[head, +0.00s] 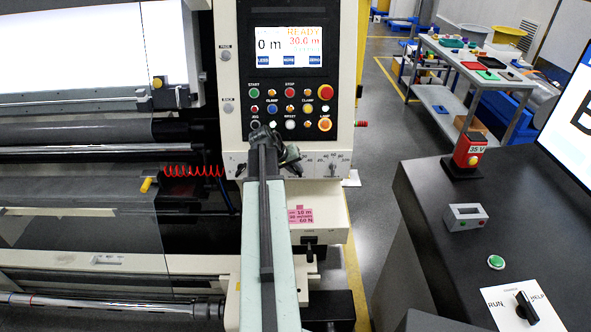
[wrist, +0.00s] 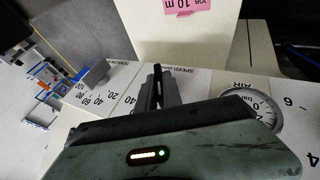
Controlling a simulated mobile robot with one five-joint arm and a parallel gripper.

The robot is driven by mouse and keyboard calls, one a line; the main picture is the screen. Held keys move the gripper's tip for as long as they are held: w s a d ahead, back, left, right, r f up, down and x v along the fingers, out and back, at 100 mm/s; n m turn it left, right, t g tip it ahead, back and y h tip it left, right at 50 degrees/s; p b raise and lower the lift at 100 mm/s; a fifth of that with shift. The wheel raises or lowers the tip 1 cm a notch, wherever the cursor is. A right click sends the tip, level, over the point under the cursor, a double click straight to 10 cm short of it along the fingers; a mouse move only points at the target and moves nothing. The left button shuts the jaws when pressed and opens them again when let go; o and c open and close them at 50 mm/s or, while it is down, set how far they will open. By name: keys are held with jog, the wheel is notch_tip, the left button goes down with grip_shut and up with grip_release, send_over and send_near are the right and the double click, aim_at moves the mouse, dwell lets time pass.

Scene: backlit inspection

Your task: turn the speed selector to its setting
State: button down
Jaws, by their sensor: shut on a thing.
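My gripper (head: 275,150) is at the lower strip of the machine's control panel (head: 232,165), seen from behind in the head view. In the wrist view its dark fingers (wrist: 157,90) are shut on the speed selector, beside the printed word SPEED (wrist: 176,71). The fingers cover most of the selector, so its pointer position cannot be read. Part of its scale, with a 40, shows left of the fingers. A pink job card (head: 300,215) below the panel reads 10 m, a speed line that is hard to read, and 60 N.
The tension knob (wrist: 92,76) is left of the fingers in the wrist view; in the head view it is the right-hand knob (head: 333,170). An air gauge (wrist: 252,108) is close on the other side. Push buttons (head: 290,108) sit above. A dark console (head: 450,235) stands at right.

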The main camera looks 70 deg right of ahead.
jog(key=shift+s+r+t+y+p, duration=0.2)
jog(key=shift+t+y+p, duration=0.2)
jog(key=shift+t+p, duration=0.4)
jog(key=m+t+y, duration=0.1)
jog(key=t, duration=0.2)
jog(key=shift+s+d+f+p, duration=0.1)
jog(key=shift+f+p, duration=0.05)
jog(key=shift+p, duration=0.2)
jog(key=t+b, duration=0.1)
jog(key=m+t+y, duration=0.1)
jog(key=t, duration=0.1)
jog(key=shift+s+f+t+y+b, duration=0.1)
jog(key=shift+f+t+y+b, duration=0.1)
jog(key=shift+t+y+b, duration=0.15)
jog(key=shift+t+b, duration=0.65)
jog(key=shift+t, duration=0.2)
jog(key=shift+r+y, duration=0.1)
jog(key=shift+y, duration=0.15)
jog(key=c, duration=1.5)
grip_release()
jog(key=shift+r, duration=0.1)
